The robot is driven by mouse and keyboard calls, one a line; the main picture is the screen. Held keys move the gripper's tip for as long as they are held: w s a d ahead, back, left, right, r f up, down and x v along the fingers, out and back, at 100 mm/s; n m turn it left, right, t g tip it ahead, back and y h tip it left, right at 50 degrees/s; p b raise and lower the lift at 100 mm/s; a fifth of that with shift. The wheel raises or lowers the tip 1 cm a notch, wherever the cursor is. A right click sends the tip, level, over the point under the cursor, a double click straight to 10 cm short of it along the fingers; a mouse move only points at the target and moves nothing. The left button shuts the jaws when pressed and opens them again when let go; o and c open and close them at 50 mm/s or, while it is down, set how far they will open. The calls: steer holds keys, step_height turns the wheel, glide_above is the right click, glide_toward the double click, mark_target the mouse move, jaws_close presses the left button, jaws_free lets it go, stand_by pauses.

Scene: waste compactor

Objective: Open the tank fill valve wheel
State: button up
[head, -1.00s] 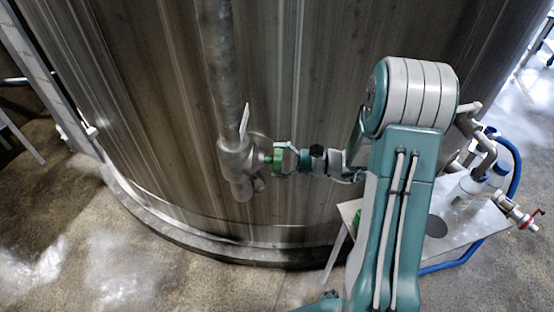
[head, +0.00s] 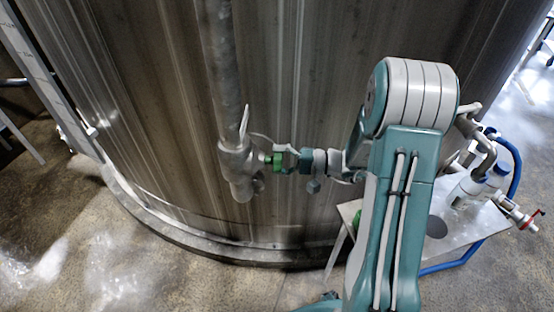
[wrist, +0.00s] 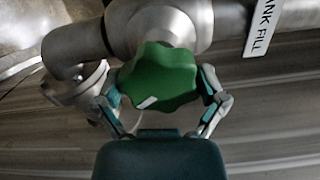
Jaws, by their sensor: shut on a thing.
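The tank fill valve wheel is a green lobed knob (wrist: 160,78) in the middle of the wrist view, with a small white mark on its lower left. It also shows as a small green piece at the pipe in the head view (head: 277,160). My gripper (wrist: 162,90) is shut on the wheel, one finger on its left side and one on its right. In the head view my gripper (head: 287,159) reaches it from the right. The grey valve body (head: 237,160) sits behind the wheel. A white "TANK FILL" label (wrist: 267,25) is at the upper right of the wrist view.
A large steel tank (head: 150,110) stands behind the valve. A vertical pipe (head: 219,70) runs down to the valve body.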

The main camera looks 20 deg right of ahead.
steer(key=n, duration=0.5)
steer(key=shift+s+f+n, duration=0.15)
steer(key=shift+f+n, duration=0.1)
steer(key=shift+n, duration=0.05)
steer(key=n, duration=0.4)
steer(key=shift+n, duration=0.4)
steer(key=o, duration=0.8)
steer(key=shift+r, duration=0.1)
steer(key=v, duration=1.2)
steer(key=shift+a, duration=0.1)
